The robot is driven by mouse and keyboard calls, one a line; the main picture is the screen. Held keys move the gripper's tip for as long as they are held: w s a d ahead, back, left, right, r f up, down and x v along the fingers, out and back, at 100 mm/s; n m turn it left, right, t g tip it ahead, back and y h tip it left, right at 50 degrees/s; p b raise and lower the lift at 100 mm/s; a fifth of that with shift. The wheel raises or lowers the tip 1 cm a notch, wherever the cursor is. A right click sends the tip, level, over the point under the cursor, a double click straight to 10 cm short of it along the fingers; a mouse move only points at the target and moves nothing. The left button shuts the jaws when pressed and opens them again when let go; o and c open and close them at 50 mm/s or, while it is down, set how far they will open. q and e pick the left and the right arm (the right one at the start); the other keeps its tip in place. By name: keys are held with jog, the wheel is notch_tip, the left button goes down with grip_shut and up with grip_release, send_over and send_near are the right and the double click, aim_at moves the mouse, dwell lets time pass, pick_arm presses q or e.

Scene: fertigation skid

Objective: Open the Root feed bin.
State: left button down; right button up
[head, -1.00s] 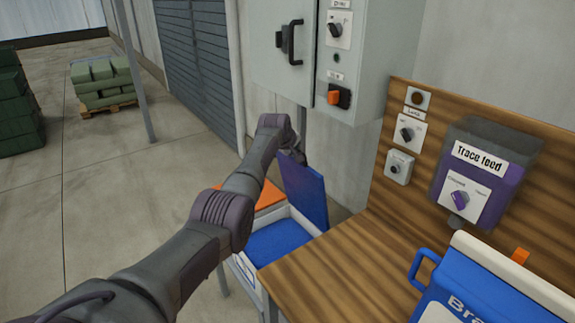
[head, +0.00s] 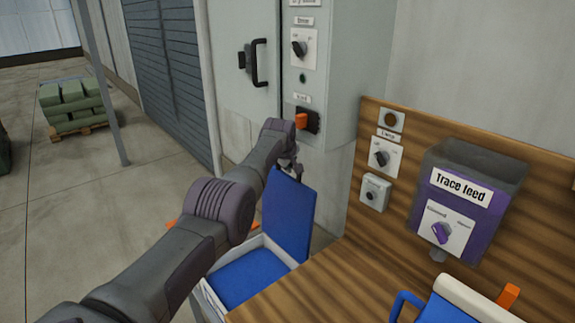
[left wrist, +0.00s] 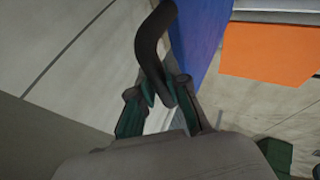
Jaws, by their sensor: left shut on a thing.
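A white bin (head: 205,304) with a blue inside stands left of the wooden bench in the head view. I cannot read a name on it. Its blue lid (head: 288,215) is raised, standing steeply over the bin's far side; the bin's mouth is uncovered. My left gripper (head: 290,170) is at the lid's top edge. In the left wrist view my left gripper (left wrist: 163,98) is shut on a dark curved handle (left wrist: 153,45), next to the blue lid (left wrist: 200,40). My arm hides part of the bin's left side. My right gripper is not in view.
An orange surface (left wrist: 268,52) lies beside the lid. The wooden bench (head: 335,285) carries a purple Trace feed box (head: 460,205) on its backboard and a blue container (head: 455,310). A grey cabinet (head: 240,90) stands behind.

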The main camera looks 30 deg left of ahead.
pick_arm(q)
jog(key=shift+s+f, duration=0.1)
jog(key=shift+f, duration=0.15)
jog(key=c, duration=1.1)
grip_release()
jog(key=shift+d, duration=0.1)
jog(key=shift+c, duration=0.2)
jog(key=shift+r, duration=0.1)
jog(key=shift+r, duration=0.25)
jog(key=shift+r, duration=0.2)
jog(key=v, duration=1.1)
jog(key=shift+s, duration=0.15)
jog(key=shift+d, duration=0.1)
